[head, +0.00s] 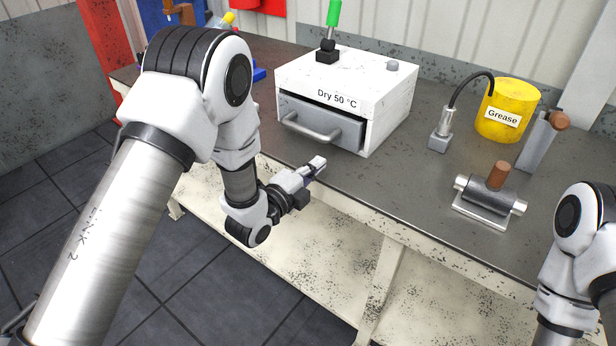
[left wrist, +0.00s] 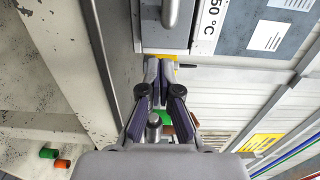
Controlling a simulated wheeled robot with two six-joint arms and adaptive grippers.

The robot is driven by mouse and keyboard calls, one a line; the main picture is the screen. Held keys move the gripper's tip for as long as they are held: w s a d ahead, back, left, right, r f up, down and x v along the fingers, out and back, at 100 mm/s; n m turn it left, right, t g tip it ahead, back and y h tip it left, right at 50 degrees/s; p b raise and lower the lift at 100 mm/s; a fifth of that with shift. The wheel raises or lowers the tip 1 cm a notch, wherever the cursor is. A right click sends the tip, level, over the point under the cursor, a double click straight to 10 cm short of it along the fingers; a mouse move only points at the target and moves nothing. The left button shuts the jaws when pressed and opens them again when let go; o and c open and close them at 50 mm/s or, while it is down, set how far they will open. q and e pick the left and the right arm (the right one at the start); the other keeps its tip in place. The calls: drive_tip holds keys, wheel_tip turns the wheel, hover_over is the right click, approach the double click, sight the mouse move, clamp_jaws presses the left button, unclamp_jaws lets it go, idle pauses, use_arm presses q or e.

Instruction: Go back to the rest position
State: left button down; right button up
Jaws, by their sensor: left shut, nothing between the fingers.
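My left gripper (head: 318,165) is at the front edge of the workbench, just below and in front of the white drying box (head: 345,80). Its fingers are shut with nothing between them.
The box's drawer handle (head: 312,130) juts out near my left gripper. A yellow grease can (head: 508,108), a grey metal fixture with a cylinder (head: 490,198) and an upright bracket (head: 538,142) stand to the right on the workbench (head: 400,185). Floor lies free at lower left.

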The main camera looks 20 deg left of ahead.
use_arm(q)
drive_tip(key=s+a+f+n+g+y, duration=0.2)
drive_tip(key=s+a+f+n+g, duration=0.15)
drive_tip(key=s+f, duration=0.8)
drive_tip(key=s+a+f+n+g+y, duration=0.25)
drive_tip(key=s+f+n+g, duration=0.25)
drive_tip(key=s+f, duration=0.65)
drive_tip(key=s+a+f+n+g, duration=0.1)
drive_tip(key=s+f+n+g, duration=0.2)
drive_tip(key=s+n, duration=0.4)
drive_tip(key=s+a+f+n+g+y, duration=0.1)
drive_tip(key=s+a+f+n+g, duration=0.1)
drive_tip(key=s+n+g, duration=0.3)
drive_tip(key=s+f+n, duration=0.1)
drive_tip(key=s+n, duration=0.1)
drive_tip(key=s, duration=0.2)
drive_tip(key=shift+a, duration=0.25)
